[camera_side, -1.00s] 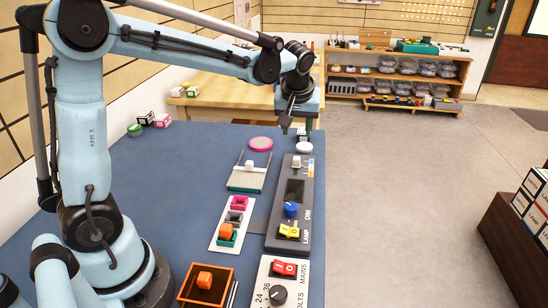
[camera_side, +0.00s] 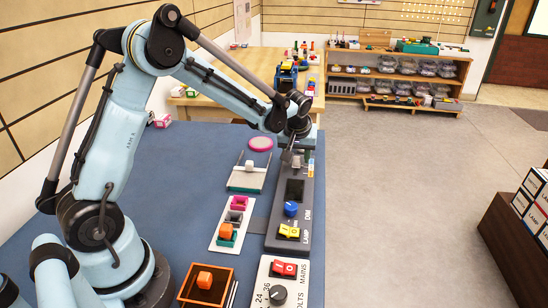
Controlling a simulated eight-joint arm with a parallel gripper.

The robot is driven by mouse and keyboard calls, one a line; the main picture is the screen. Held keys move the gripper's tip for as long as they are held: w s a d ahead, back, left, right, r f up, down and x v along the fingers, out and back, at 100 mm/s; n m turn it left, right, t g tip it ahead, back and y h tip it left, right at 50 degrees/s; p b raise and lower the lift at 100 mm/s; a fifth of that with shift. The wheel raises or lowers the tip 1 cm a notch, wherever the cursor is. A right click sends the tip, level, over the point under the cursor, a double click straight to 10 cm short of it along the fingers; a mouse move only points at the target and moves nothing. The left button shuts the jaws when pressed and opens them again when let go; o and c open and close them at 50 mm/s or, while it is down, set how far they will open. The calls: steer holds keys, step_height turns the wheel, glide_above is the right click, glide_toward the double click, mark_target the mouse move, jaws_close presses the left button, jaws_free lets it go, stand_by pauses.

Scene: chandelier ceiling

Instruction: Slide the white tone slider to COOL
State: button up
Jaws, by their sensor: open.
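The dark control panel (camera_side: 307,212) lies along the right side of the blue table, with a yellow LAMP rocker (camera_side: 289,231), a blue DIM knob (camera_side: 291,209) and a dark screen (camera_side: 294,190). The white tone slider is at the panel's far end. My gripper (camera_side: 291,163) is low over that end and largely hides the slider. Small pale and orange markings (camera_side: 311,170) show beside it; I cannot read COOL. My gripper is open. I cannot tell whether its fingers touch or straddle the slider.
A white block (camera_side: 249,165) on a two-rail frame stands left of the panel. A pink disc (camera_side: 261,144) lies beyond it. A white tray (camera_side: 218,241) holds coloured blocks. An orange-rimmed box (camera_side: 191,292) and MAINS/VOLTS panel (camera_side: 263,268) are in front.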

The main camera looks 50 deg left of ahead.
mark_target(296, 169)
jaws_close()
stand_by(0.3)
steer(key=shift+w, duration=0.1)
steer(key=shift+w+a, duration=1.2)
steer(key=shift+a, duration=0.05)
jaws_free()
steer(key=v, duration=1.2)
